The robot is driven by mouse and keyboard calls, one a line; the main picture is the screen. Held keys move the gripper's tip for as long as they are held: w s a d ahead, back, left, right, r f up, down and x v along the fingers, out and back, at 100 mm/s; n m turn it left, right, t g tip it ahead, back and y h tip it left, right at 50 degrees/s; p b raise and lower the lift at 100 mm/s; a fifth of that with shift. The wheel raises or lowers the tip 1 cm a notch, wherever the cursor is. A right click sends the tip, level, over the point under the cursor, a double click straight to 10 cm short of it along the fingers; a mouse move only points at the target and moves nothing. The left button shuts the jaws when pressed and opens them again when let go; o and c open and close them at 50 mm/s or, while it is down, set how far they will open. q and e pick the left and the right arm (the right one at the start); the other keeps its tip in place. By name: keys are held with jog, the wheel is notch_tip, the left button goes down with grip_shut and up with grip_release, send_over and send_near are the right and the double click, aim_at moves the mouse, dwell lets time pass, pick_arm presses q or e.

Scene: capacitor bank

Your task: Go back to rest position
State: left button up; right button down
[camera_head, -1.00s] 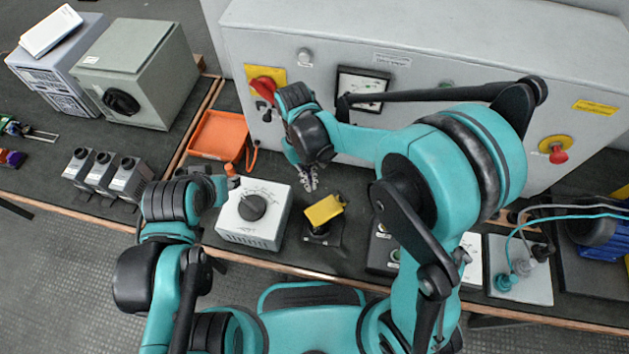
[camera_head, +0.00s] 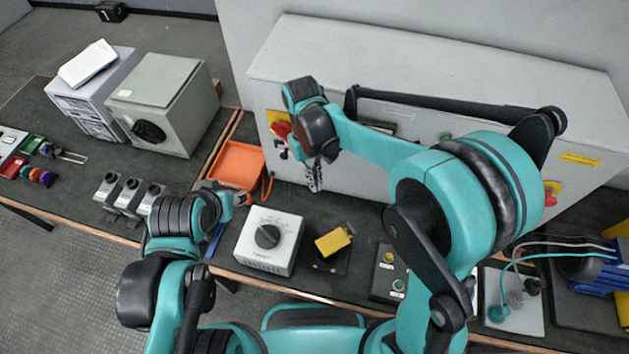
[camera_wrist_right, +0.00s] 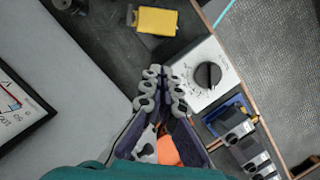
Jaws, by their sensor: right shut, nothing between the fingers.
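My right gripper (camera_head: 315,178) hangs from the teal right arm in front of the grey cabinet (camera_head: 450,90), to the right of its red handle (camera_head: 281,130). Its fingers are shut and empty; they also show together in the right wrist view (camera_wrist_right: 163,78). My left arm is bent low at the left, over the bench's front edge. My left gripper (camera_head: 238,198) is near the orange tray and the dial box; its fingers are too small and hidden to tell their state.
A white dial box (camera_head: 268,240), a yellow-topped device (camera_head: 333,243) and an orange tray (camera_head: 237,164) stand on the bench below my right gripper. Grey boxes (camera_head: 160,100) stand at the left. A socket plate with cables (camera_head: 512,305) lies at the right. My right arm hides part of the cabinet.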

dwell(0.3)
jog(key=s+d+f+m+t+b, duration=0.1)
jog(key=s+d+t+b, duration=0.3)
jog(key=d, duration=0.4)
jog(key=s+d+f+m+t+y+b, duration=0.1)
jog(key=s+d+m+t+b, duration=0.2)
jog(key=d, duration=0.5)
jog(key=s+t+b, duration=0.1)
jog(key=t+b, duration=0.1)
jog(key=b, duration=0.1)
jog(key=shift+f+m+t, duration=0.15)
jog(key=shift+m+t, duration=0.15)
jog(key=shift+t, duration=0.1)
jog(key=shift+d, duration=0.1)
dwell(0.9)
